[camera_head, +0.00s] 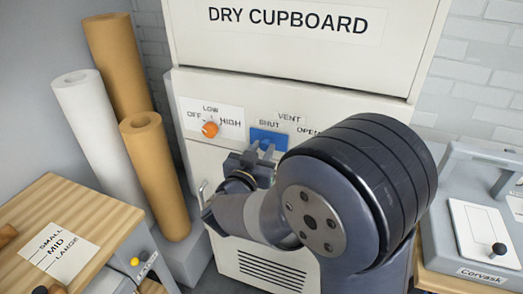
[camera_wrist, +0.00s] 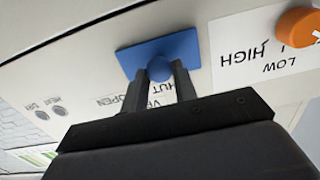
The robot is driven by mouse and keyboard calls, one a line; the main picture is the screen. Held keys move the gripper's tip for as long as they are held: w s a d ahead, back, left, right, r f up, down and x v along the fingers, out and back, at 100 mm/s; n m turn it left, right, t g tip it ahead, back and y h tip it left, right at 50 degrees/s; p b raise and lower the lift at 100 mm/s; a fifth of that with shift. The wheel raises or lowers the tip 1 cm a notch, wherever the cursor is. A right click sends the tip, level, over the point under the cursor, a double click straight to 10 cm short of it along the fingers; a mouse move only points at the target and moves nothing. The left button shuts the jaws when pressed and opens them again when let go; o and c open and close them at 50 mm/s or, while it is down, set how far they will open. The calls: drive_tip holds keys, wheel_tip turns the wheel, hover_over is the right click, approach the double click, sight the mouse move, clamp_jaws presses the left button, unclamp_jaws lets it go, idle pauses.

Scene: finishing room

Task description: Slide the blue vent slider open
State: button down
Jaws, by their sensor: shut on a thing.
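The blue vent slider (camera_head: 269,136) is a flat plate on the front of the cream dry cupboard (camera_head: 240,85). It sits beneath the SHUT label, left of the OPEN label (camera_head: 309,131). In the wrist view, which is turned over, the blue plate (camera_wrist: 185,50) carries a round blue knob (camera_wrist: 159,68). My gripper (camera_head: 259,152) reaches up to the slider from below. Its two dark fingers (camera_wrist: 161,82) are shut on the knob, one on each side. My arm hides the panel to the lower right of the slider.
An orange OFF-LOW-HIGH dial (camera_head: 210,129) is just left of the slider. Brown and white rolls (camera_head: 88,130) stand left of the cupboard. A wooden bench (camera_head: 70,200) is at the left front. A grey Corvask machine (camera_head: 460,240) stands at right.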

drive_tip(key=s+d+b, duration=0.1)
drive_tip(key=s+d, duration=0.2)
drive_tip(key=d, duration=0.6)
drive_tip(key=shift+s+d, duration=0.3)
drive_tip(key=c, duration=1.2)
unclamp_jaws()
drive_tip(key=shift+d, duration=0.15)
drive_tip(key=shift+o, duration=0.2)
drive_tip(key=v, duration=1.1)
drive_tip(key=shift+w, duration=0.15)
